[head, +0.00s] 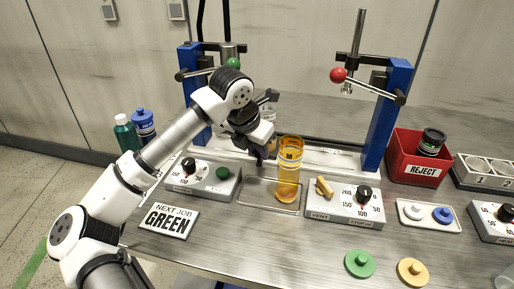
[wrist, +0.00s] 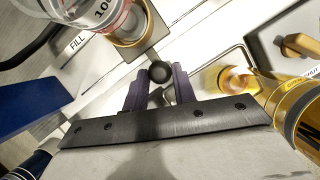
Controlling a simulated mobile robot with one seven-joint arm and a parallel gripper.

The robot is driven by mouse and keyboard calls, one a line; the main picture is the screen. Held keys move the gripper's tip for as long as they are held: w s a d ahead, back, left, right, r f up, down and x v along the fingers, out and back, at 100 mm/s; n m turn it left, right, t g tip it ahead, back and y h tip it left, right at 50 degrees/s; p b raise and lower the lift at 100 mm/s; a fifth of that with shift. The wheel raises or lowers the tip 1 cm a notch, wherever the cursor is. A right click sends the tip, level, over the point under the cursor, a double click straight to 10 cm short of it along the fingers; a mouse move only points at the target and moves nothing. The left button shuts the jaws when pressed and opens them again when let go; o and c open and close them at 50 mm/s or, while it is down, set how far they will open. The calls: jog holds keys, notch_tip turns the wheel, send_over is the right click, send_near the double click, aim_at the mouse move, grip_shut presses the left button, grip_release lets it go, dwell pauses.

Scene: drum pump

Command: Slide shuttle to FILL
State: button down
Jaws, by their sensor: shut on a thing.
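My gripper (head: 262,157) is at the white rail behind the workbench's front controls. In the wrist view my gripper (wrist: 160,88) is shut on a black round knob (wrist: 160,72), which seems to be the shuttle's handle. A brass ring (wrist: 130,30) sits just beyond the knob, with a clear graduated vessel (wrist: 95,14) over or beside it at the upper left. A FILL label (wrist: 77,43) is on the white surface left of the ring. In the head view my gripper and arm hide the knob and most of the shuttle.
An amber cylinder marked M (head: 289,172) stands in a metal tray (head: 258,197), close right of my gripper. Blue press posts (head: 388,115) stand at both sides, with a red-ball lever (head: 338,75) at right. Control boxes (head: 345,205) line the front. A red REJECT bin (head: 405,150) stands right.

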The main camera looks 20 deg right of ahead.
jog(key=w+a, duration=0.1)
jog(key=a, duration=0.1)
jog(key=w+a+b, duration=0.1)
jog(key=w+a, duration=0.1)
jog(key=a, duration=0.1)
jog(key=w+a+b, duration=0.1)
jog(key=w+a, duration=0.1)
jog(key=a, duration=0.1)
jog(key=shift+w+r, duration=0.1)
jog(key=shift+w, duration=0.15)
jog(key=c, duration=1.1)
grip_release()
jog(key=shift+w+a, duration=0.1)
jog(key=shift+c, duration=0.2)
jog(key=shift+a+r, duration=0.15)
jog(key=shift+r, duration=0.3)
jog(key=s+a+r+b, duration=0.1)
jog(key=s+a+b, duration=0.2)
jog(key=s+a, duration=0.4)
jog(key=a, duration=0.3)
jog(key=shift+s+a+r, duration=0.25)
jog(key=shift+r, duration=0.15)
